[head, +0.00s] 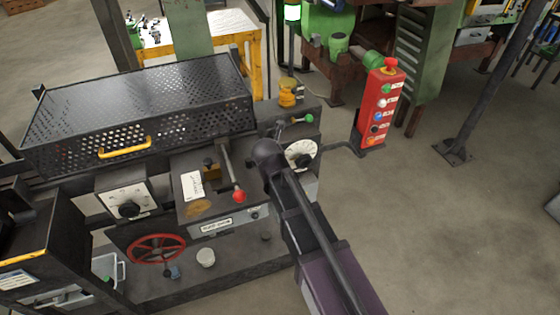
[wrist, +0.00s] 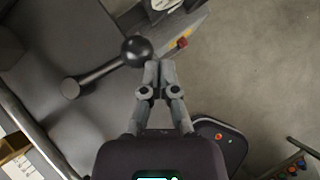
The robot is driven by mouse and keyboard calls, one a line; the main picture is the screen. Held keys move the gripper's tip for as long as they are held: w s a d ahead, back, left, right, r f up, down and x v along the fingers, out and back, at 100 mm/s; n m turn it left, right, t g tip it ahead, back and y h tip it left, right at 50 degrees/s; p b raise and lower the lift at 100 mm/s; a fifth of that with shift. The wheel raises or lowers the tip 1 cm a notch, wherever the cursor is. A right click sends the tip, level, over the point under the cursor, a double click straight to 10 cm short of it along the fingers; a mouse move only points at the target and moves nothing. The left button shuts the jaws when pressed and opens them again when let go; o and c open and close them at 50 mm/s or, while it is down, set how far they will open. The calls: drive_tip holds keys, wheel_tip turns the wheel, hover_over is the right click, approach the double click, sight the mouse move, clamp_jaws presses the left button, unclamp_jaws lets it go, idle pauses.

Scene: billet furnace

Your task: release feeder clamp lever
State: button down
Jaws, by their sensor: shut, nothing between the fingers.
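In the wrist view, a lever with a black ball knob (wrist: 136,50) and a dark rod (wrist: 100,72) lies to the upper left of my gripper (wrist: 158,68). My gripper's fingers are together and hold nothing. Their tips are right beside the ball's lower right side; I cannot tell whether they touch it. In the head view my dark arm reaches up from the bottom over the machine's right end, and I cannot make out the fingers there. A red-knobbed lever (head: 238,196) and a green-knobbed lever (head: 308,118) also stand on the machine. No label marks the clamp lever legibly.
A black perforated guard (head: 140,110) with a yellow handle covers the machine's back left. A red handwheel (head: 156,249) is at its front. A red button box (head: 378,106) stands to the right. A white dial (head: 302,154) is close to my arm. Open floor lies at right.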

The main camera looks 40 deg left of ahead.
drive_tip(key=s+d+r+p, duration=0.3)
drive_tip(key=d+r+p, duration=0.2)
drive_tip(key=r+p, duration=0.2)
drive_tip(key=shift+d+r, duration=0.2)
drive_tip(key=shift+r, duration=0.15)
drive_tip(key=shift+s, duration=0.1)
idle(0.8)
